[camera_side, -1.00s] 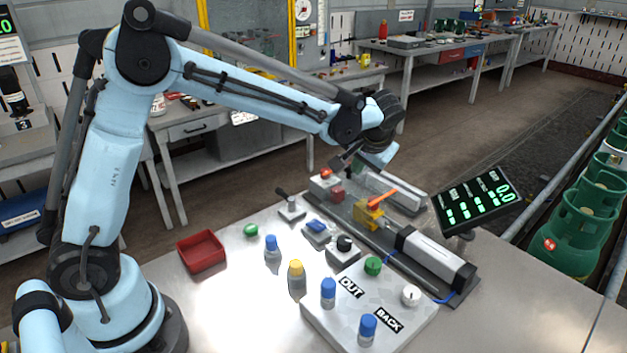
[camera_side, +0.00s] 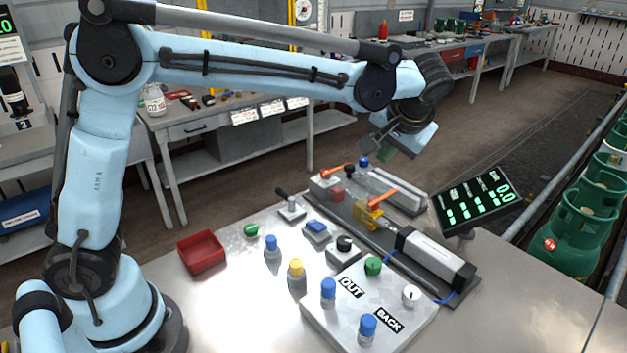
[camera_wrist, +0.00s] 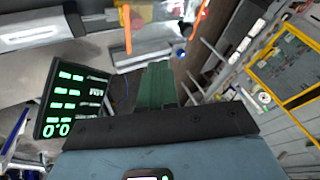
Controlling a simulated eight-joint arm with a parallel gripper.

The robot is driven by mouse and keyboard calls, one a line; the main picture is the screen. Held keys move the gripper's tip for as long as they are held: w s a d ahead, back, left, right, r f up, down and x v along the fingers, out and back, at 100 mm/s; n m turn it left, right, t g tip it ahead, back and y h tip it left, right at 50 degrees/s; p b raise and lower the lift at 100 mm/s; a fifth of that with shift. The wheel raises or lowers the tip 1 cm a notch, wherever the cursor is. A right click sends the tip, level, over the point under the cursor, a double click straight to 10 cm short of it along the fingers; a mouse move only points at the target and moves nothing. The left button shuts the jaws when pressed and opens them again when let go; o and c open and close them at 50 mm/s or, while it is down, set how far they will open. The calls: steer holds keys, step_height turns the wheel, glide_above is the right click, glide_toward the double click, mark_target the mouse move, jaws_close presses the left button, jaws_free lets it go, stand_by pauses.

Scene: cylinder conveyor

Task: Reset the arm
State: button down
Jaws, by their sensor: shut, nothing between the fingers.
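My gripper (camera_side: 388,148) hangs in the air above the far end of the conveyor rig, in the upper middle of the side view. Its fingers are shut with nothing between them. The closed green-grey fingers also show in the wrist view (camera_wrist: 156,85). Below the gripper is the cylinder rig, with a grey cylinder (camera_side: 432,256), a yellow block (camera_side: 369,214) with an orange lever (camera_side: 383,196), and a second orange lever (camera_side: 336,169) at the far end. The gripper is clear of all of these.
A control box (camera_side: 400,310) with OUT and BACK labels stands at the front. A green-lit display (camera_side: 474,200) is right of the rig; it also shows in the wrist view (camera_wrist: 70,100). A red tray (camera_side: 201,252) and several knobs and buttons are on the left. The front right table is clear.

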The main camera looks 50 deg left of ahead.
steer(key=s+a+f+m+t+h, duration=0.1)
steer(key=s+a+f+h, duration=0.1)
steer(key=s, duration=0.7)
steer(key=s+a+f+m+t+h, duration=0.1)
steer(key=s+a+f+t+h, duration=0.1)
steer(key=s, duration=0.8)
steer(key=shift+a+f+m+t+h, duration=0.3)
steer(key=shift+a+f+m+h, duration=0.1)
steer(key=shift+a+h, duration=0.55)
